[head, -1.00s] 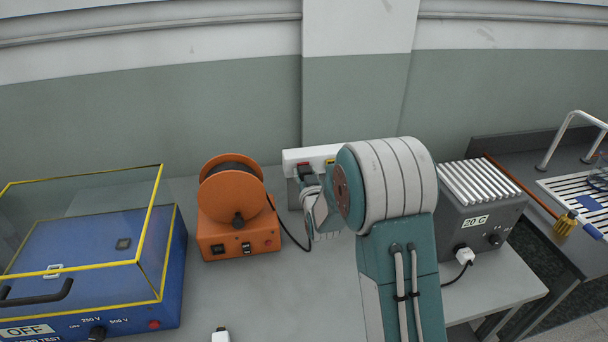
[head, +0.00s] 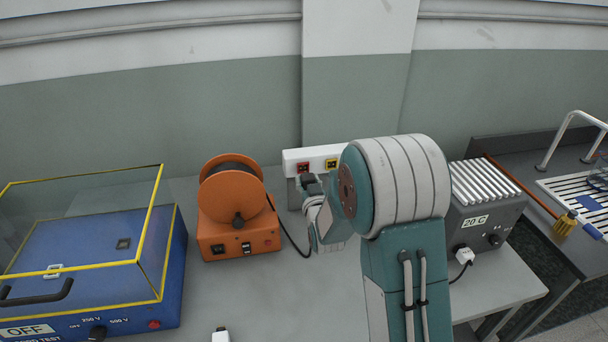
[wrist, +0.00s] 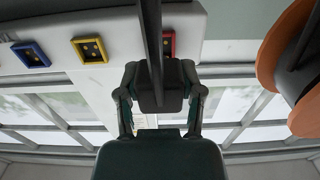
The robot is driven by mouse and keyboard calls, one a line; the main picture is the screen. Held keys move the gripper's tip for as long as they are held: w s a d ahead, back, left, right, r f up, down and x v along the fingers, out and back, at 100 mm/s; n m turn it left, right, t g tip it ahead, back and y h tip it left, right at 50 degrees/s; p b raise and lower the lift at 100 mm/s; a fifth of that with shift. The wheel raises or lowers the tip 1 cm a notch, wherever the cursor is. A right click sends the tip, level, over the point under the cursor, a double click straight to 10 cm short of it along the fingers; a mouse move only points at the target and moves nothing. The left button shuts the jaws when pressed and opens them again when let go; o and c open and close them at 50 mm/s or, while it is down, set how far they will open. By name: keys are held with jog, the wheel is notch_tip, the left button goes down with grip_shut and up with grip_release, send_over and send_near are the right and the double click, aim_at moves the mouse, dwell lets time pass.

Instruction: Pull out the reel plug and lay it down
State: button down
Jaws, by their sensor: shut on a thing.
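The reel plug (wrist: 160,88) is a dark block held between the two fingers of my gripper (wrist: 160,75) in the wrist view. Its black cable (wrist: 150,30) runs up across the picture. In the head view my gripper (head: 312,188) is just below the red socket (head: 303,167), with the dark plug at its tip. The red socket's face shows uncovered, so the plug appears out of it and a little in front. The orange cable reel (head: 236,205) stands to the left, its cable looping toward my gripper. My arm partly hides the gripper.
The white socket strip (head: 313,155) also has a yellow socket (head: 331,163) and a blue one (wrist: 31,55). A blue test box (head: 165,260) stands left, a grey heater unit (head: 482,222) right. The bench before the reel is clear, except a white plug (head: 220,335).

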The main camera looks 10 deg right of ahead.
jog(key=shift+s, duration=1.1)
jog(key=shift+s, duration=0.1)
